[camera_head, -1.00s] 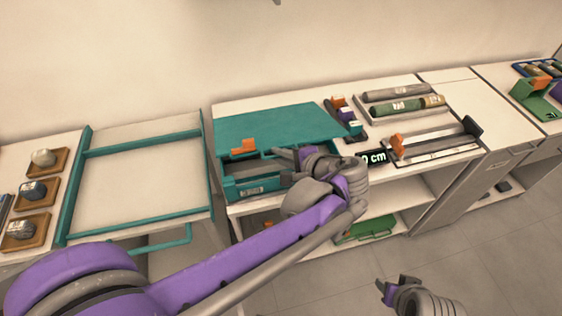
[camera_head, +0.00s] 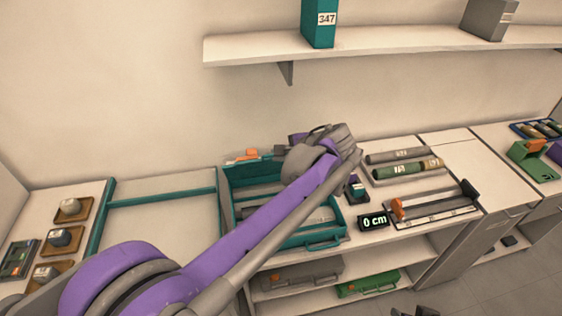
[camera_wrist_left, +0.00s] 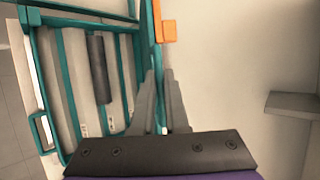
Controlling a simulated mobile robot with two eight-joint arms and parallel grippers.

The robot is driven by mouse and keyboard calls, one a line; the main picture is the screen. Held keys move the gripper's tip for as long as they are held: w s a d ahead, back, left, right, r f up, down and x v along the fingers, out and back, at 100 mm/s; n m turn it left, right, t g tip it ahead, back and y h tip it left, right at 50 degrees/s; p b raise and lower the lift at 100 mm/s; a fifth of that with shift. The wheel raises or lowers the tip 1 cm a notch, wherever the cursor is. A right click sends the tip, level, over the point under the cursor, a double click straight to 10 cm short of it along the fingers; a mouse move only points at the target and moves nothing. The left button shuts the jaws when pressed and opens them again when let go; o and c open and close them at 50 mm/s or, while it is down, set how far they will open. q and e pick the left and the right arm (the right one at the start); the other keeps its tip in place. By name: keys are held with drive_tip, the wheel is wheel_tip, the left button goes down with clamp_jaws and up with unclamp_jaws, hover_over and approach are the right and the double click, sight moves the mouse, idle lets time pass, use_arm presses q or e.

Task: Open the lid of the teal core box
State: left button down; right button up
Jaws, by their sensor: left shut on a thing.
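The teal core box (camera_head: 300,243) stands on the white counter in the head view, its inside with long compartments showing. Its lid (camera_head: 232,172) is raised at the back, roughly upright, with an orange latch (camera_head: 242,155) at its top edge. My left gripper (camera_head: 272,153) is shut on the lid at that edge; my arm hides part of the lid and box. In the left wrist view, the fingers (camera_wrist_left: 159,75) are on the teal lid edge (camera_wrist_left: 148,45), beside the latch (camera_wrist_left: 166,27). A dark core (camera_wrist_left: 98,68) lies in the box. My right gripper (camera_head: 425,312) barely shows at the bottom edge.
A wall shelf (camera_head: 390,45) with a teal box (camera_head: 319,22) hangs above the counter. A core tray (camera_head: 408,176), a "0 cm" display (camera_head: 373,221) and a measuring rail (camera_head: 435,216) stand to the right. A teal frame (camera_head: 150,197) lies to the left.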

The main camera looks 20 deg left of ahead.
use_arm(q)
drive_tip(key=shift+w, duration=0.1)
idle(0.3)
drive_tip(key=c, duration=0.9)
unclamp_jaws()
drive_tip(key=shift+r, duration=0.1)
drive_tip(key=v, duration=1)
drive_tip(key=shift+d+r, duration=0.25)
